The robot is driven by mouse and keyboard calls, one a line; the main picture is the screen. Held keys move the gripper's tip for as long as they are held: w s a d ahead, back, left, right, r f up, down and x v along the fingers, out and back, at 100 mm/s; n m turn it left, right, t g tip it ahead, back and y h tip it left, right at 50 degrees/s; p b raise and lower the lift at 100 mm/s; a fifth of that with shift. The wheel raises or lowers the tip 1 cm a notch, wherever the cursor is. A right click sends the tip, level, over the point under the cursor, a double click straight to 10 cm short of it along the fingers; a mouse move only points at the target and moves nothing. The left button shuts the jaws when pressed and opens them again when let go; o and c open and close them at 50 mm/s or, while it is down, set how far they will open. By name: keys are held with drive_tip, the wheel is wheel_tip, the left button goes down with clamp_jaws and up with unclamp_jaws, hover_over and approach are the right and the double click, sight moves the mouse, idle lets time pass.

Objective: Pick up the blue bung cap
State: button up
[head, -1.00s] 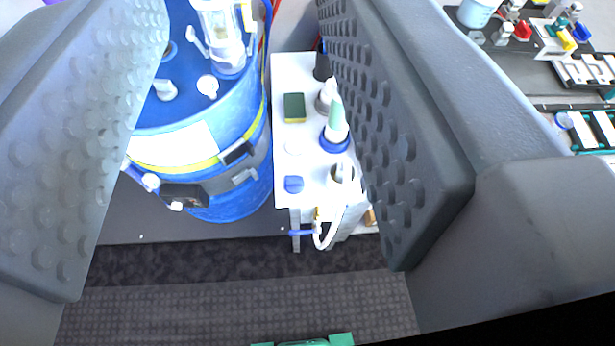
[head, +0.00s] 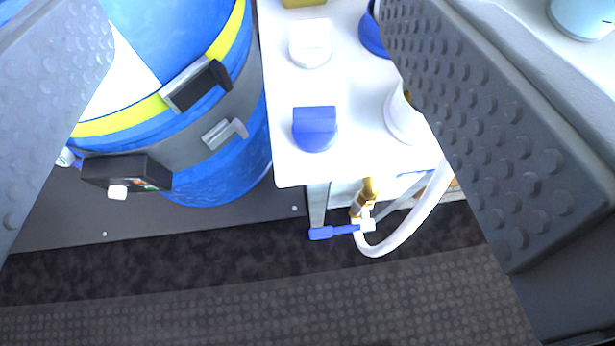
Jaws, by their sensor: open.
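The blue bung cap (head: 314,128) sits on the white bench top (head: 352,168) near its front left corner. It has a round base with a raised flat grip. My gripper (head: 265,235) is open, with one dimpled finger at the left edge and one at the right of the head view. The cap lies between the two fingers in the picture, with wide space on both sides. Nothing is held, and the cap is fully visible.
A white cap (head: 310,42) sits just behind the blue one. A blue drum (head: 215,165) with a black clamp stands close on the left. A white hose (head: 420,212) and brass valve with blue lever (head: 335,231) hang at the bench front. A white ring-shaped part (head: 402,118) stands right.

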drive_tip(key=h+b, duration=0.1)
drive_tip(key=b, duration=0.2)
approach(315, 119)
drive_tip(key=shift+g, duration=0.3)
drive_tip(key=b+x, duration=0.1)
drive_tip(key=x, duration=0.4)
drive_tip(key=shift+w+d+f+b, duration=0.2)
drive_tip(key=shift+w+b, duration=0.1)
drive_tip(key=shift+b, duration=0.05)
drive_tip(key=shift+a+r+b+x, duration=0.15)
drive_tip(key=shift+b+x, duration=0.25)
drive_tip(key=shift+x, duration=0.95)
drive_tip(key=shift+a+r+b+x, duration=0.15)
drive_tip(key=shift+b+x, duration=0.25)
drive_tip(key=shift+x, duration=0.9)
drive_tip(key=shift+w+d, duration=0.1)
drive_tip(key=shift+c, duration=0.4)
drive_tip(key=c, duration=1)
